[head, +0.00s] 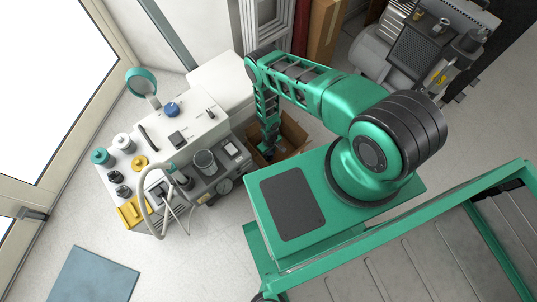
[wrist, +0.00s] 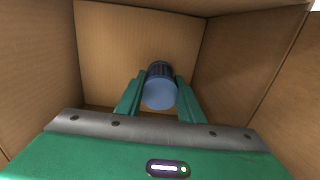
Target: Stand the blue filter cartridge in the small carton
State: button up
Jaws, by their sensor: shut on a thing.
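The blue filter cartridge (wrist: 159,92) is between the two green fingers of my gripper (wrist: 159,100) in the wrist view. Its round blue end faces the camera and its darker ribbed side points away, toward the carton's inside. My gripper is shut on it. Cardboard walls of the small carton (wrist: 135,40) surround the gripper and cartridge. In the head view the carton (head: 292,133) stands on the floor with its top open, and my arm reaches down into it. The cartridge is hidden there. I cannot tell whether its lower end touches the carton's bottom.
A white cabinet (head: 207,122) stands left of the carton, with jars, a blue knob and a hose. A white box-like unit (head: 222,80) is behind it. A grey compressor tank (head: 372,58) is at the back right. Floor at the lower left is clear around a blue-grey mat (head: 93,276).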

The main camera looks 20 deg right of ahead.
jog(key=o, duration=1.1)
jog(key=shift+c, duration=0.2)
